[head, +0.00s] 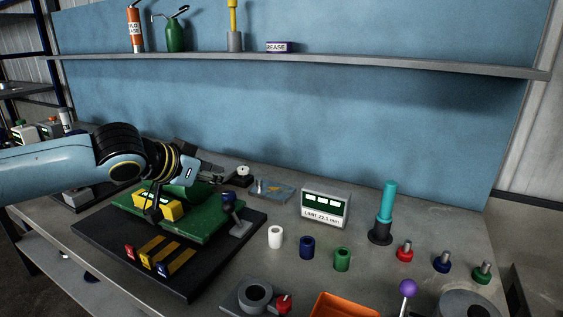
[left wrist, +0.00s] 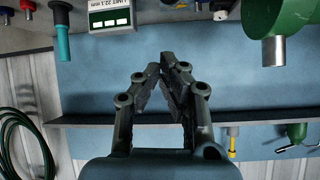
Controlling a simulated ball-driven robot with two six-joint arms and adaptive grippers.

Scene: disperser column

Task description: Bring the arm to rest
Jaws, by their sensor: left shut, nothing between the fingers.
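My left arm comes in from the left in the head view. My left gripper (head: 222,172) is above the back of the table, behind the green plate (head: 205,231) with its yellow block (head: 157,208). In the left wrist view the left gripper (left wrist: 168,60) has its fingertips together, with nothing held between them. The fingers show against the blue back panel (left wrist: 240,95), apart from the things on the table. My right gripper is in neither view.
A gauge box (head: 326,207) and a teal-handled tool (head: 386,213) stand to the right. White, blue and green sleeves (head: 342,259), small knobs (head: 442,262) and an orange tray (head: 343,305) are nearer the front. A shelf (head: 330,62) with cans runs above.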

